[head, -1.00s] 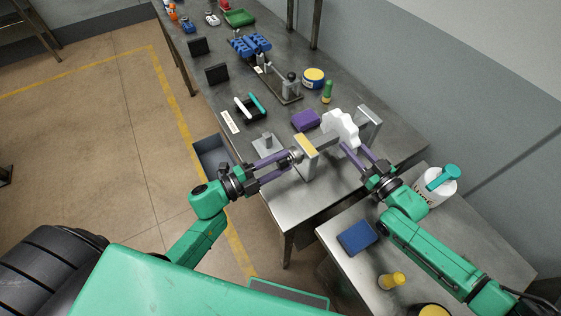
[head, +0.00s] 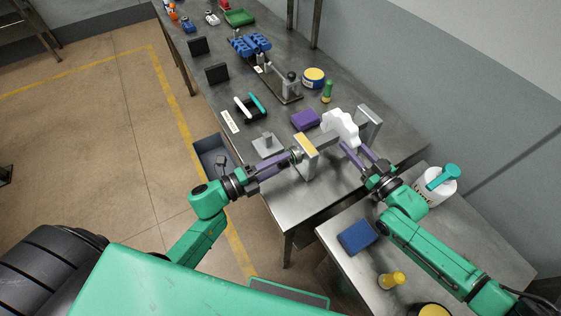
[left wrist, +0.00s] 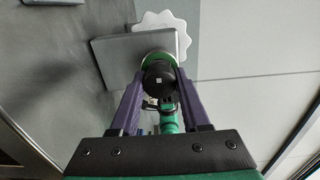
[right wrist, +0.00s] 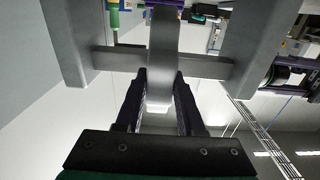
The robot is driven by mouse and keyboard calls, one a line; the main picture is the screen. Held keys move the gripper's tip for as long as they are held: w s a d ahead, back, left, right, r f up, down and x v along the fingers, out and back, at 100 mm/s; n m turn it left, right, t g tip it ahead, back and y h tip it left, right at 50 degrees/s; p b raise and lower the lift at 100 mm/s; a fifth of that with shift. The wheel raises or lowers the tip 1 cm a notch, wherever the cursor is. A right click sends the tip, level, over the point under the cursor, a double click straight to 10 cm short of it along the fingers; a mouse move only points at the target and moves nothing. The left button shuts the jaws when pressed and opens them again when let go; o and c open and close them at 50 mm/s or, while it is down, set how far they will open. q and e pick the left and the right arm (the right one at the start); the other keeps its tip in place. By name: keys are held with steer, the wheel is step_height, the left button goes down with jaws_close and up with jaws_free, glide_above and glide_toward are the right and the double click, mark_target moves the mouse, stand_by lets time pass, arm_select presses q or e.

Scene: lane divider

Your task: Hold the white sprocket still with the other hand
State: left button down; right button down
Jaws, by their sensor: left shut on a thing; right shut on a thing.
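The white sprocket (head: 341,127) sits upright on a grey shaft between two uprights of a metal stand (head: 308,160). My right gripper (head: 351,150) is shut on the sprocket's near lower edge. In the right wrist view the sprocket (right wrist: 162,45) shows edge-on between the fingers. My left gripper (head: 291,156) is at the stand's left outer side, shut on a dark round end piece (left wrist: 158,80) in line with the shaft. A green ring shows behind that piece. Part of the sprocket (left wrist: 165,22) shows beyond the grey upright in the left wrist view.
A purple block (head: 305,119), a grey base with a peg (head: 266,145) and a green-capped bottle (head: 327,92) stand near the stand. An open bin (head: 207,149) is left of the table. A side table holds a blue box (head: 358,237) and a white tub (head: 436,187).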

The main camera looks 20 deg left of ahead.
arm_select(q)
steer(key=shift+c, duration=1.9)
jaws_free()
steer(key=shift+s+a, duration=0.1)
steer(key=v, duration=1.2)
